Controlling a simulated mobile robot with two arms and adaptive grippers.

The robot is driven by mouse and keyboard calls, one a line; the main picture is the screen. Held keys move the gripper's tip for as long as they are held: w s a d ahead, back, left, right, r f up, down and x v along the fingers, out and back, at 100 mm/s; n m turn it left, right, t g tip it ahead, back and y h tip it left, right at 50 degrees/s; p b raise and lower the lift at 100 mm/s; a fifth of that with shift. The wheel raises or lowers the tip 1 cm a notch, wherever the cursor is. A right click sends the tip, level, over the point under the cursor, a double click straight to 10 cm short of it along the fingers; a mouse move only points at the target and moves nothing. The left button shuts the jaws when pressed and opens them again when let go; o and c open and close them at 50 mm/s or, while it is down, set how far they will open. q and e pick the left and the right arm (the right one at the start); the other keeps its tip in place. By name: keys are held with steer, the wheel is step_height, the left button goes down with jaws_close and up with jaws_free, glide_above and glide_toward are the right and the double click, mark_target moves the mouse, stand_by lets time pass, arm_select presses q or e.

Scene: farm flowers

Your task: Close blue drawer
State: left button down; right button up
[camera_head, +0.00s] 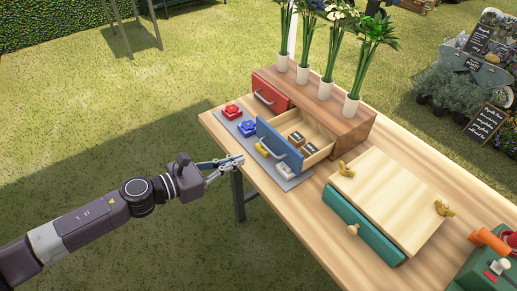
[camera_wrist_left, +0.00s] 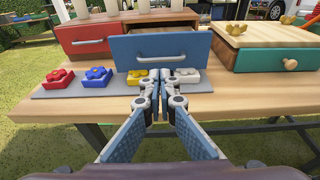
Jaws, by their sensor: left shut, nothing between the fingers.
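The blue drawer (camera_head: 280,142) stands pulled out of the wooden cabinet (camera_head: 330,105). Two small dark-and-wood blocks (camera_head: 302,142) lie inside it. Its grey handle (camera_head: 273,152) is on the blue front. In the left wrist view the blue drawer front (camera_wrist_left: 140,48) is straight ahead, beyond the fingers. My left gripper (camera_head: 240,160) is shut and empty at the table's near edge, in front of the drawer and apart from it. It also shows in the left wrist view (camera_wrist_left: 158,80). My right gripper is not in view.
A grey mat (camera_head: 286,184) in front of the drawer holds red, blue, yellow and white bricks. A red drawer (camera_head: 270,93) sits left of the blue one. A box with a green drawer (camera_head: 360,227) stands to the right. White vases (camera_head: 303,74) of flowers stand on the cabinet.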

mark_target(267, 149)
arm_select(q)
steer(key=p+x, duration=0.1)
steer(key=x, duration=0.6)
steer(key=shift+d, duration=0.1)
steer(key=shift+w+d+f, duration=0.1)
steer(key=shift+w+d, duration=0.25)
steer(key=shift+d, duration=0.05)
steer(key=shift+w, duration=0.1)
